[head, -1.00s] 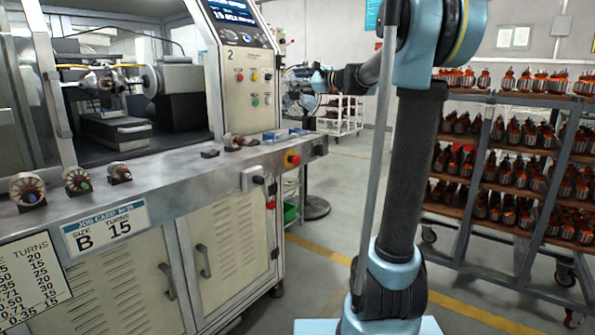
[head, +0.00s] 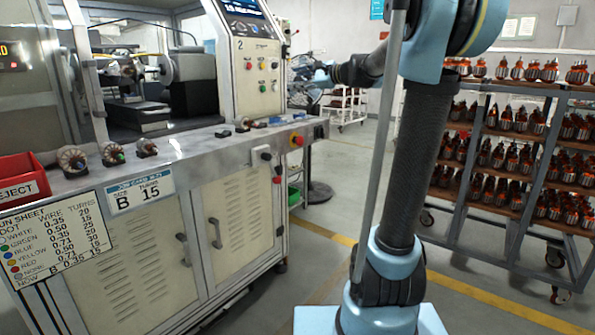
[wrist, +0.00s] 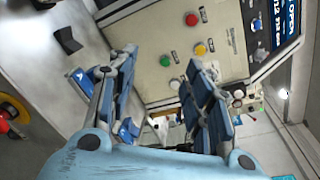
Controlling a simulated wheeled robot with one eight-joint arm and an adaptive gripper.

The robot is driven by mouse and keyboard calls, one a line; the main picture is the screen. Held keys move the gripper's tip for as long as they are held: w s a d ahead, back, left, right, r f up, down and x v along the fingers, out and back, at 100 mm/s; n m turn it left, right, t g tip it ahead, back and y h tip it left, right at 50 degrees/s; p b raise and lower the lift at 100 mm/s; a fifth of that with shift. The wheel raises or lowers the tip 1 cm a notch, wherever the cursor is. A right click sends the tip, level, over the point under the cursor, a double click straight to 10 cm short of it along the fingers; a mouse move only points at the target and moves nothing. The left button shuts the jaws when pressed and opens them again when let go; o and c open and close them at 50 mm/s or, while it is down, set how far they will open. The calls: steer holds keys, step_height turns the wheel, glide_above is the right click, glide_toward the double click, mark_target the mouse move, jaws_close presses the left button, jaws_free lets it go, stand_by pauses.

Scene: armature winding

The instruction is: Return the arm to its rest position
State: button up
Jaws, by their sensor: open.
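My arm rises on the right of the head view and bends left at the top. My gripper (wrist: 160,68) shows in the wrist view with its two blue-grey fingers spread apart and nothing between them. Behind the fingers is a cream panel (wrist: 165,40) with red, yellow and green buttons, seen tilted. In the head view the end of my arm is small and far off, to the right of the winding machine's control panel (head: 258,70); its fingers are not clear there.
Several armatures (head: 73,158) sit along the machine's front ledge (head: 190,150). A red reject bin (head: 25,178) stands at the left. A rack (head: 500,165) full of armatures stands at the right. Open floor (head: 330,225) lies between machine and rack.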

steer(key=s+d+f+n+g+h, duration=0.2)
steer(key=s+f+n+h, duration=0.15)
steer(key=s+f, duration=0.75)
steer(key=s+d+f+n+g+h, duration=0.25)
steer(key=s+f+n, duration=0.25)
steer(key=s+f, duration=0.5)
steer(key=s+d+f+n+g+h, duration=0.1)
steer(key=s+d+f+n+h, duration=0.2)
steer(key=s+d+f, duration=0.4)
steer(key=s+d+f+n+g+h, duration=0.2)
steer(key=s+d+f, duration=0.5)
steer(key=s+f, duration=0.6)
steer(key=shift+d+f+n+h, duration=0.15)
steer(key=shift+f+n+h, duration=0.55)
steer(key=shift+h, duration=0.5)
steer(key=shift+s+f, duration=0.1)
steer(key=c, duration=0.3)
steer(key=shift+d, duration=0.1)
